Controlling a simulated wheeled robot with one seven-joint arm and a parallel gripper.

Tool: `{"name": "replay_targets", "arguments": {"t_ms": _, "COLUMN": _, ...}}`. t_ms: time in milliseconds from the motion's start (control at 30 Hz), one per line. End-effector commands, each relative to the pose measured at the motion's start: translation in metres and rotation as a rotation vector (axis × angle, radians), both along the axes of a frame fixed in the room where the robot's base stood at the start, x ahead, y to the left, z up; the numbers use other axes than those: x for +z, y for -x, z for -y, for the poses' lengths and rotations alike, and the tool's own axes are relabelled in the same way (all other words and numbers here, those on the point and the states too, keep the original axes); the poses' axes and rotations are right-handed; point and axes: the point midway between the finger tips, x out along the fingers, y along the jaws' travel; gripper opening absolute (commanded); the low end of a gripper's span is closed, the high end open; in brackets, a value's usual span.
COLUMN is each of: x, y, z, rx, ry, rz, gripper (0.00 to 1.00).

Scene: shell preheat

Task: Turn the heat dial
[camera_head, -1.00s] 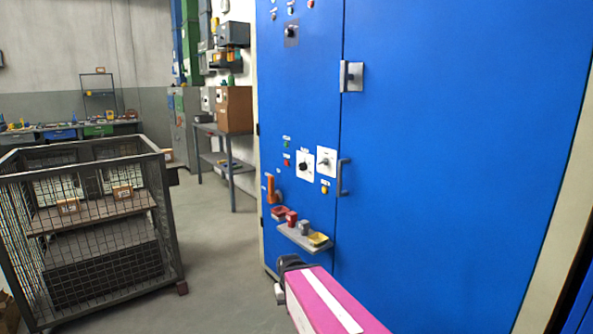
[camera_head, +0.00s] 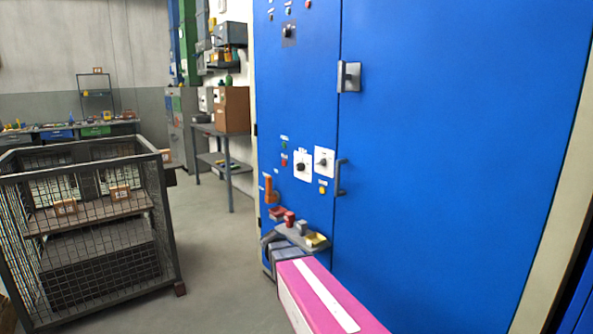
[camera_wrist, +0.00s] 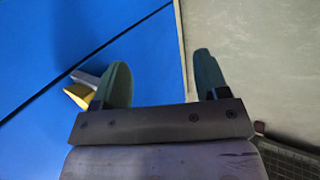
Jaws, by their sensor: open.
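Two rotary dials sit on white plates on the blue cabinet: a left dial with a black knob (camera_head: 302,166) and a right dial (camera_head: 324,162). Their labels are too small to read, so I cannot tell which is the heat dial. My gripper (camera_wrist: 160,72) is open and empty in the wrist view, its two dark green fingers apart. The blue cabinet face lies to its left there, with grey floor beyond the right finger. Neither dial is being touched.
A mesh cage cart (camera_head: 168,225) stands left, with open floor (camera_head: 222,250) between.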

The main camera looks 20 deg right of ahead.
Motion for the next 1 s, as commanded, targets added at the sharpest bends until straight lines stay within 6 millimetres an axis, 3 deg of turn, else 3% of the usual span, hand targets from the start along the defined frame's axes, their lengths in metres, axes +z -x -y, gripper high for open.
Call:
{"name": "replay_targets", "arguments": {"t_ms": 33, "x": 0.011, "y": -0.036, "z": 0.005, "rx": 0.039, "ry": 0.085, "rz": -0.005, "gripper": 0.68}}
{"name": "replay_targets", "arguments": {"t_ms": 100, "x": 0.033, "y": -0.070, "z": 0.014, "rx": 0.089, "ry": 0.216, "rz": -0.018, "gripper": 0.68}}
{"name": "replay_targets", "arguments": {"t_ms": 300, "x": 0.112, "y": -0.166, "z": 0.026, "rx": 0.191, "ry": 0.599, "rz": -0.060, "gripper": 0.68}}
{"name": "replay_targets", "arguments": {"t_ms": 500, "x": 0.206, "y": -0.248, "z": 0.014, "rx": 0.227, "ry": 0.965, "rz": -0.109, "gripper": 0.68}}
{"name": "replay_targets", "arguments": {"t_ms": 700, "x": 0.272, "y": -0.292, "z": -0.006, "rx": 0.215, "ry": 1.202, "rz": -0.143, "gripper": 0.68}}
{"name": "replay_targets", "arguments": {"t_ms": 867, "x": 0.290, "y": -0.300, "z": -0.010, "rx": 0.208, "ry": 1.269, "rz": -0.154, "gripper": 0.68}}
{"name": "replay_targets", "arguments": {"t_ms": 1000, "x": 0.293, "y": -0.301, "z": 0.000, "rx": 0.206, "ry": 1.272, "rz": -0.155, "gripper": 0.68}}
